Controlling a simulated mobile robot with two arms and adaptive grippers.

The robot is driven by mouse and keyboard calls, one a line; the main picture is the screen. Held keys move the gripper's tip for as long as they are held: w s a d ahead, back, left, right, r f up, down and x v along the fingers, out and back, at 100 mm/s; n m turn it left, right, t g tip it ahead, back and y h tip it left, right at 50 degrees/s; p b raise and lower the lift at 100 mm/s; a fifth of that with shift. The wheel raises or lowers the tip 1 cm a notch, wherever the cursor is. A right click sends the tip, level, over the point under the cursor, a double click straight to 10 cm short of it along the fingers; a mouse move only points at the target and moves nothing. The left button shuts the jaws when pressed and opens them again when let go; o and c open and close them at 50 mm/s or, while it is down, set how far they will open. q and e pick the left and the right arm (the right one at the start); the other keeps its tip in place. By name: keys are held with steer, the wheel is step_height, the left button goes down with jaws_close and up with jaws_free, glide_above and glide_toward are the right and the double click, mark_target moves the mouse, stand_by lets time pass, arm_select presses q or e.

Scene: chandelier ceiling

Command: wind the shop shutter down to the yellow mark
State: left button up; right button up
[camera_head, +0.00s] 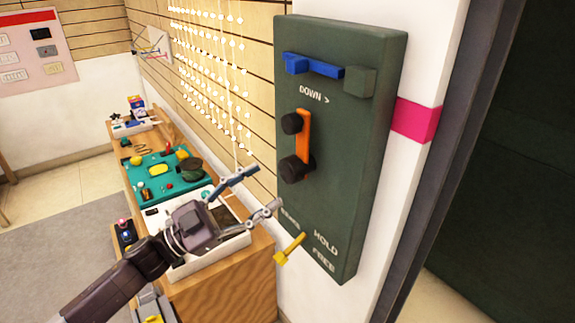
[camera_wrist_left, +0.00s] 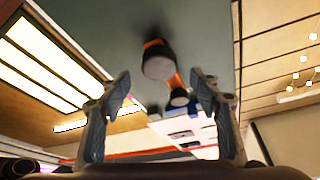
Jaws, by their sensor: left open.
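A dark green winder box (camera_head: 340,220) is fixed to the wall, marked "DOWN >" near its top. Its orange crank (camera_head: 304,135) stands upright with a black knob (camera_head: 291,123) at the upper end and another (camera_head: 292,169) at the lower end. A yellow lever (camera_head: 289,249) sticks out low on the box, near the words HOLD and FREE. My left gripper (camera_head: 267,187) is open and empty, to the left of and below the crank. In the left wrist view, a black knob (camera_wrist_left: 158,62) shows ahead between the spread fingers, apart from them. No yellow mark shows. My right gripper is out of view.
A blue bar (camera_head: 313,66) crosses the box's top. A magenta band (camera_head: 414,120) marks the white post. A wooden counter (camera_head: 235,275) with a white tray (camera_head: 180,271) and a teal mat (camera_head: 135,171) lies below my left arm. A dark surface (camera_head: 510,180) fills the right.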

mark_target(285, 172)
arm_select(q)
steer(key=p+x, duration=0.1)
steer(key=x, duration=0.5)
steer(key=shift+d+r+p, duration=0.2)
steer(key=shift+p, duration=0.2)
steer(key=shift+w+d+r, duration=0.15)
steer(key=shift+w+d, duration=0.15)
steer(key=shift+d, duration=0.25)
jaws_close()
